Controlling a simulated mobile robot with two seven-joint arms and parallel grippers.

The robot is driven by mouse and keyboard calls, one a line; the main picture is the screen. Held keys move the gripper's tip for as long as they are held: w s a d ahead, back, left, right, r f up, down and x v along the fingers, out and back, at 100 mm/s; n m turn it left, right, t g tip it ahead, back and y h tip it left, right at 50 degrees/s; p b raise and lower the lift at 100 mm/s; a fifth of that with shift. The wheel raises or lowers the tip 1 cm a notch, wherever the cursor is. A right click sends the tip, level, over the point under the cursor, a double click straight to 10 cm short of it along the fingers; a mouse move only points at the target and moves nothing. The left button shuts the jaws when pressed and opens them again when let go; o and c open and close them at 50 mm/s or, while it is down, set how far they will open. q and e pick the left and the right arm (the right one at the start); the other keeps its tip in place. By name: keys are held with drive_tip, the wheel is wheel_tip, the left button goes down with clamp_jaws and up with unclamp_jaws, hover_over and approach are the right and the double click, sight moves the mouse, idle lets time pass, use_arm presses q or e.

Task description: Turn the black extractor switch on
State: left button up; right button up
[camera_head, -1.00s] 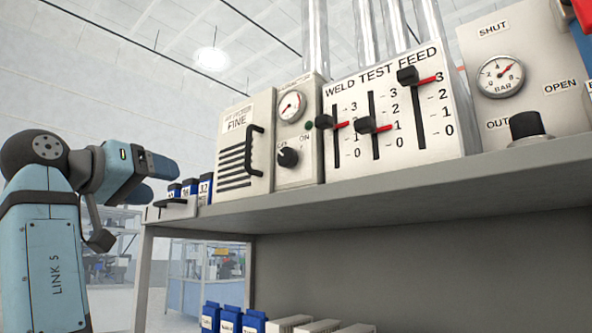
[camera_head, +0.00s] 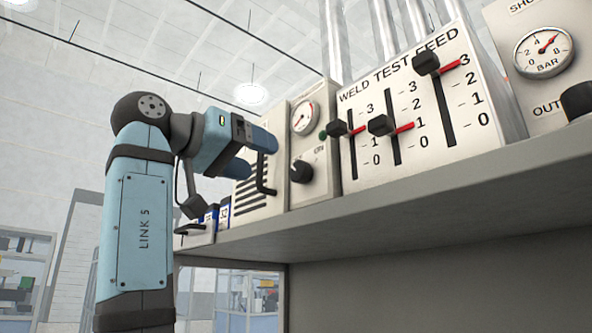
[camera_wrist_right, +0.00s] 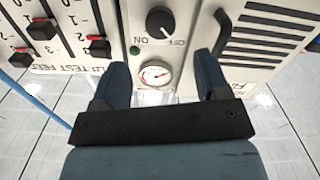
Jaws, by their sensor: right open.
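The black extractor switch (camera_head: 301,171) is a round knob on a cream panel below a round gauge (camera_head: 304,117). In the right wrist view, the knob (camera_wrist_right: 160,21) appears upside down beside its OFF and ON labels. My right gripper (camera_head: 261,160), with blue fingers, is open and empty to the left of the knob in the head view, in front of the FINE panel. In the wrist view, the open fingers (camera_wrist_right: 161,62) point toward the extractor panel, with the knob beyond their tips. My left gripper is not in view.
The FINE panel with a black handle (camera_head: 264,178) stands left of the knob. The WELD TEST FEED panel (camera_head: 424,118) with black sliders is to the right. All stand on a grey shelf (camera_head: 420,185). Small blue boxes (camera_head: 212,215) are at the shelf's left end.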

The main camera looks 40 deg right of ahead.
sight(297, 171)
drive_tip(key=d, duration=0.9)
drive_tip(key=shift+w+d, duration=0.15)
drive_tip(key=shift+w, duration=0.25)
drive_tip(key=c, duration=0.9)
